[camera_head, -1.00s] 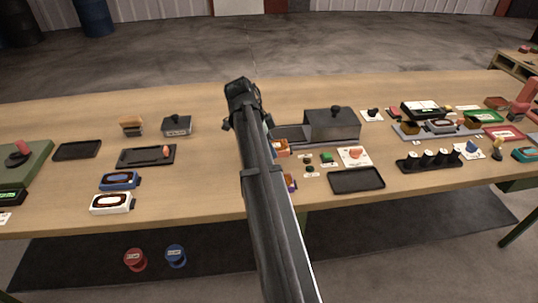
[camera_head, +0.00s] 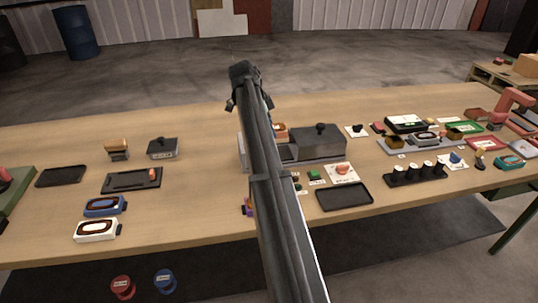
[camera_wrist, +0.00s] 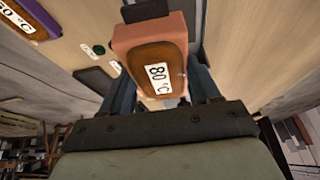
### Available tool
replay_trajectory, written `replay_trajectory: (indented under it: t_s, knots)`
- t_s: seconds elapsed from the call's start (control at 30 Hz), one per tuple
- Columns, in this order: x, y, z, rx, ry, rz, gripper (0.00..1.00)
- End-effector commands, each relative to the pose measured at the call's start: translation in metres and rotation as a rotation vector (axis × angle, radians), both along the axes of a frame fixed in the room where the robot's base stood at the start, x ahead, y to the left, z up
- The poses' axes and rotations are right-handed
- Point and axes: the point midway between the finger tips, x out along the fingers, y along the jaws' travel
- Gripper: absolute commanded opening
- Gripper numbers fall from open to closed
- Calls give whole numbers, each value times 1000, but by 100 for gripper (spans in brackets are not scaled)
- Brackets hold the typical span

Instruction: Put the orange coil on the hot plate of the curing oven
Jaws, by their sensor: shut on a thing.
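My gripper (camera_wrist: 160,85) is shut on the orange coil (camera_wrist: 152,50), a block with a brown oval top and a white "80 °C" label. The blue-grey fingers stand on either side of it. In the head view, part of the orange coil (camera_head: 281,130) shows just right of my arm, near the grey oven-like box (camera_head: 320,142) with a black knob. A low grey plate (camera_head: 284,152) extends left from that box, partly behind my arm. The orange coil appears raised; its exact height above the plate cannot be told. My fingertips are hidden in the head view.
A purple coil (camera_wrist: 30,18) labelled "50 °C" lies nearby. Blue (camera_head: 104,206) and white (camera_head: 98,230) coils lie at left. A black tray (camera_head: 345,196) is in front of the box.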

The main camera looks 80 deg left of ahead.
Motion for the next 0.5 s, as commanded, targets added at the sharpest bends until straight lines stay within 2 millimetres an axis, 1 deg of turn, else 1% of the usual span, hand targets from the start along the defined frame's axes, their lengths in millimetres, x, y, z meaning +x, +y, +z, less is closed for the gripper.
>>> replay_trajectory:
  t_s: [0.03,0.1,0.2,0.27,0.37,0.5]
  knots:
    - [0,10,2,0,0,5,21]
    - [0,16,4,0,0,13,21]
    - [0,22,4,0,0,25,21]
    - [0,21,2,-1,-1,36,21]
    - [0,21,-6,-4,-1,47,21]
    - [0,20,-26,-5,-1,47,21]
